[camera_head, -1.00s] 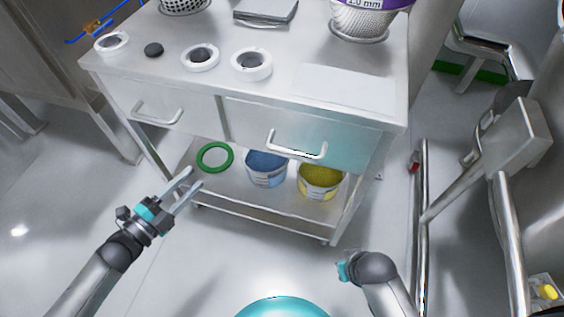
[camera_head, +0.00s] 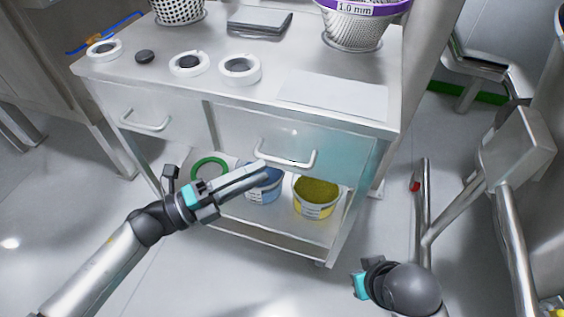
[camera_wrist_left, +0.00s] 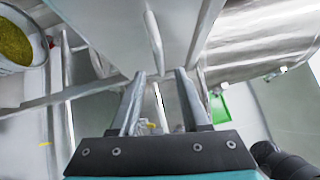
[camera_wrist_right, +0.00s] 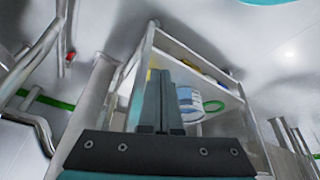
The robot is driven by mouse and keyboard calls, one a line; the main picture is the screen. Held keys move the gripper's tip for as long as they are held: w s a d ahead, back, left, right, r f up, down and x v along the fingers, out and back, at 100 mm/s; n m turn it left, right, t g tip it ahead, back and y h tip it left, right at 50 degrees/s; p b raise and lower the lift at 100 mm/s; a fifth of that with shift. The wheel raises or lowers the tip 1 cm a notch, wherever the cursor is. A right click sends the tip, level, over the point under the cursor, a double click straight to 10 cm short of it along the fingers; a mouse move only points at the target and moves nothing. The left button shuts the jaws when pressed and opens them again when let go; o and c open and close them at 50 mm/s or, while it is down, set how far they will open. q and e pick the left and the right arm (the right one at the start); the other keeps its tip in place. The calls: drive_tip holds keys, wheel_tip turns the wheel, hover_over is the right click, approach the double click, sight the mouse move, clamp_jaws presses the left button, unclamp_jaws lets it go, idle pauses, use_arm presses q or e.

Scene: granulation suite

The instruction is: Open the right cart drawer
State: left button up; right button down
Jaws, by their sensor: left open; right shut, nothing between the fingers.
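The right cart drawer (camera_head: 300,138) has a pale metal front that looks flush with the cart, so it appears closed. Its bar handle (camera_head: 287,164) also shows in the left wrist view (camera_wrist_left: 153,42). My left gripper (camera_head: 263,170) is open, its fingertips close to the left end of the handle. In the left wrist view the handle lines up with the gap between the fingers (camera_wrist_left: 160,74); I cannot tell whether they touch it. My right gripper (camera_head: 359,284) is low, in front of the cart's right side and away from the drawer. Its fingers are together and empty in the right wrist view (camera_wrist_right: 162,75).
The left drawer (camera_head: 160,115) is closed. The lower shelf holds a blue tub (camera_head: 264,186), a yellow tub (camera_head: 316,197) and a green ring (camera_head: 209,164). Rings, sieves and a flat sheet (camera_head: 335,95) lie on top. Metal pipes (camera_head: 424,215) stand at right; floor in front is clear.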

sight(282, 160)
use_arm(q)
drive_tip(key=b+x, duration=0.1)
drive_tip(key=x, duration=0.5)
drive_tip(key=shift+w+d, duration=0.1)
drive_tip(key=shift+d, duration=0.05)
use_arm(e)
wheel_tip(282, 160, up, 2)
drive_tip(key=shift+s+r, duration=0.1)
drive_tip(key=shift+r, duration=0.1)
use_arm(q)
drive_tip(key=shift+c, duration=0.2)
clamp_jaws()
idle(0.7)
